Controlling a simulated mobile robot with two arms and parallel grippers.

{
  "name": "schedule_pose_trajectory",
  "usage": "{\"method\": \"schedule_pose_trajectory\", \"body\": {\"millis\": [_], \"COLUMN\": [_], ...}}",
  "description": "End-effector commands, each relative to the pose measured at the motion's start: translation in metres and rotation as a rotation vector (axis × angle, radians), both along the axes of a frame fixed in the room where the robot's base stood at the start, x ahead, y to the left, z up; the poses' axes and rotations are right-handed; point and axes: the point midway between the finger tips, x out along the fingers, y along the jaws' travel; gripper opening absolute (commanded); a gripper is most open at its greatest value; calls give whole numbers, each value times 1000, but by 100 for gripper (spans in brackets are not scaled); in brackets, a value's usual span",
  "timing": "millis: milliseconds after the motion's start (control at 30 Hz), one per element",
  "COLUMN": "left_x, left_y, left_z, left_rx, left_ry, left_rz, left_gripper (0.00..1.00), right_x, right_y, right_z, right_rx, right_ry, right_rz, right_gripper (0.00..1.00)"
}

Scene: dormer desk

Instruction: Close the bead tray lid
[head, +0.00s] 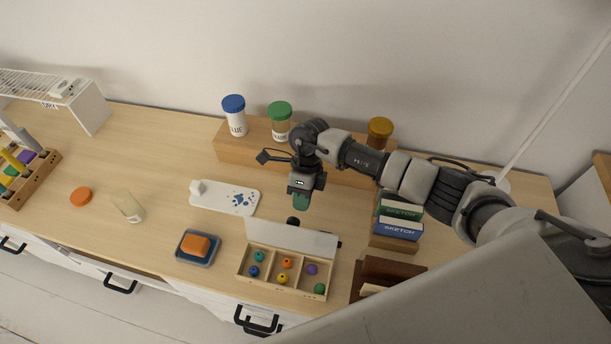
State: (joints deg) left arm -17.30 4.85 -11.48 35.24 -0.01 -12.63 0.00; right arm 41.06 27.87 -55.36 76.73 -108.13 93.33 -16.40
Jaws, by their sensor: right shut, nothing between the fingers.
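The bead tray (287,291) is a light wooden box near the desk's front edge, with colored beads in its compartments. Its pale lid (290,237) stands open, raised along the tray's back edge. My right gripper (301,204) points down behind and above the lid, apart from it as far as I can tell. Its fingers are shut with nothing between them. A small dark knob-like piece (293,220) shows at the lid's top edge, below the gripper. My left gripper is not in view.
A blue dish (184,255) with an orange sponge (195,245) lies left of the tray. A white spotted board (225,198) lies behind. Sketch boxes (397,230) and a brown holder (392,272) stand right. Lidded jars (237,122) stand on a wooden riser at the wall.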

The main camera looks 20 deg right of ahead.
Motion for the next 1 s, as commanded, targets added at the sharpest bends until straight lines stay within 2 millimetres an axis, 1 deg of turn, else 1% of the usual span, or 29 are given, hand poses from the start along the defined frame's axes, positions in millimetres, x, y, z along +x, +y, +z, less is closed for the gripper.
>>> {"method": "schedule_pose_trajectory", "body": {"millis": [33, 233, 667, 1000], "left_x": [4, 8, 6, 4], "left_y": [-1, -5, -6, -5], "left_z": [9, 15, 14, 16], "left_rx": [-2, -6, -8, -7], "left_ry": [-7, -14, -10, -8], "left_rz": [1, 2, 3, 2], "left_gripper": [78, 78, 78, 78], "right_x": [-6, -17, -17, -19], "right_y": [4, 11, 12, 15], "right_z": [5, 4, 4, 9], "right_rx": [1, -1, -3, -36], "right_ry": [3, 1, -3, -53], "right_rz": [0, -1, -2, -1], "right_gripper": [0, 0, 0, 0]}}
